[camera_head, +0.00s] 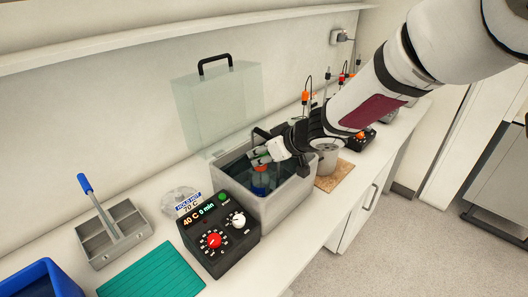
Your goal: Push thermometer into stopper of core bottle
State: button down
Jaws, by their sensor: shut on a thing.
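My gripper (259,158) is shut just above the grey water bath (285,205). A thin thing between its fingers, which looks like the thermometer, is mostly hidden by them. Directly below the fingers, a bottle with a red-orange stopper (261,168) and a blue body (260,184) stands in the bath, partly under the dark water. It looks like the core bottle. The fingers are very close to the stopper. I cannot tell how deep the thermometer sits in it.
A clear lid with a black handle (215,100) stands behind the bath. A black control box (220,235) is in front. A grey divided tray (112,232), teal mat (152,272) and blue bin (45,285) lie left. Orange-topped probes (305,97) and a cork board (333,178) are right.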

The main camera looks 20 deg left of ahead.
jog(key=shift+f, duration=0.2)
jog(key=c, duration=1)
grip_release()
jog(key=shift+r, duration=0.1)
